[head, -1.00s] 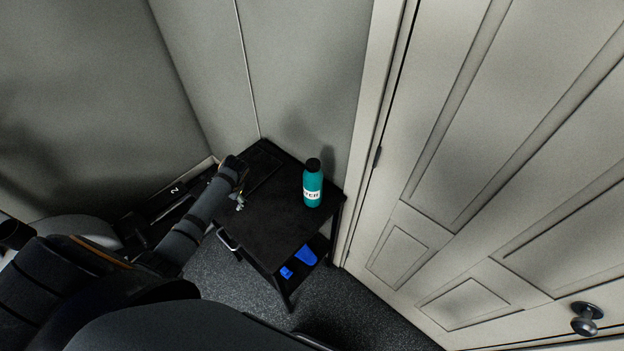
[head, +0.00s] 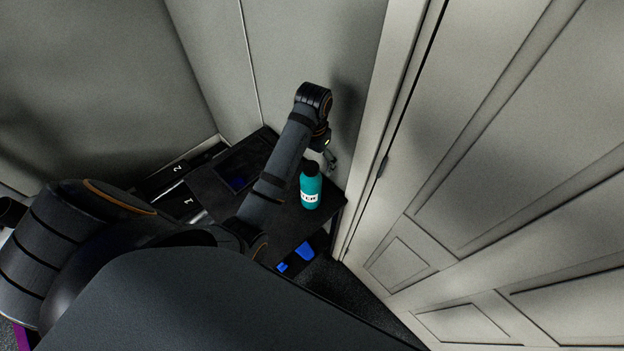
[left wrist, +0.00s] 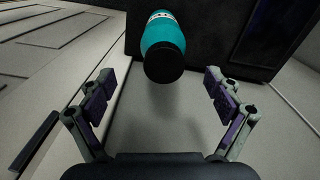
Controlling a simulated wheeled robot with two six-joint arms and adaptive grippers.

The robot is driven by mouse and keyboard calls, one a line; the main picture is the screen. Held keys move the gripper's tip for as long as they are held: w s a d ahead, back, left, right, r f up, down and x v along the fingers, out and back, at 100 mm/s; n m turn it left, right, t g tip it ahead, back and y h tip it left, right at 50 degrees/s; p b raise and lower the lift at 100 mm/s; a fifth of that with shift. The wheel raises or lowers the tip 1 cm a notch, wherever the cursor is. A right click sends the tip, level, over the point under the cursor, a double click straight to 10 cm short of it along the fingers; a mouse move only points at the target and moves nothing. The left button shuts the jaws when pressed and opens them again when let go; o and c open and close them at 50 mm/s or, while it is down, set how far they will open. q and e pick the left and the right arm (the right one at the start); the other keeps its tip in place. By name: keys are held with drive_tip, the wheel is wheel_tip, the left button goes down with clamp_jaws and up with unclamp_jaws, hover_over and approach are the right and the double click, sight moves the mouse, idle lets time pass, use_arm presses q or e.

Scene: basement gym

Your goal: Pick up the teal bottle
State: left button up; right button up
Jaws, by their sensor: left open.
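The teal bottle (head: 311,190) with a black cap and a white label stands upright on the black cart (head: 262,145) in the head view. My left gripper (head: 331,164) is just behind and above the bottle, near the wall, with its arm reaching across the cart. In the left wrist view the bottle (left wrist: 161,40) shows cap first, between and beyond the open fingers of my left gripper (left wrist: 158,88). The fingers are apart from it and empty. My right gripper is not in view.
A panelled door (head: 500,150) stands close on the right, with its frame near the cart's edge. The grey wall (head: 300,50) is right behind the cart. Blue items (head: 304,250) lie on the cart's lower shelf.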

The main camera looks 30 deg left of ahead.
sight(313, 167)
use_arm(q)
wheel_tip(313, 167, down, 4)
drive_tip(key=b, duration=0.2)
drive_tip(key=shift+r+b, duration=0.2)
drive_tip(key=shift+b, duration=0.2)
drive_tip(key=shift+w+f+b, duration=0.35)
drive_tip(key=shift+f+b, duration=0.35)
drive_tip(key=shift+f, duration=0.15)
drive_tip(key=shift+w+f, duration=0.2)
drive_tip(key=shift+w, duration=0.05)
drive_tip(key=shift+s+a+f+b, duration=0.1)
drive_tip(key=shift+s+f+b, duration=0.1)
drive_tip(key=shift+f+b, duration=0.3)
drive_tip(key=shift+s+a+f+b, duration=0.1)
drive_tip(key=shift+s+f+b, duration=0.2)
drive_tip(key=shift+f+b, duration=0.15)
wheel_tip(313, 167, down, 2)
drive_tip(key=shift+s+p, duration=0.1)
drive_tip(key=shift+p, duration=0.55)
drive_tip(key=shift+f, duration=0.45)
drive_tip(key=shift+c, duration=0.6)
drive_tip(key=c, duration=1.5)
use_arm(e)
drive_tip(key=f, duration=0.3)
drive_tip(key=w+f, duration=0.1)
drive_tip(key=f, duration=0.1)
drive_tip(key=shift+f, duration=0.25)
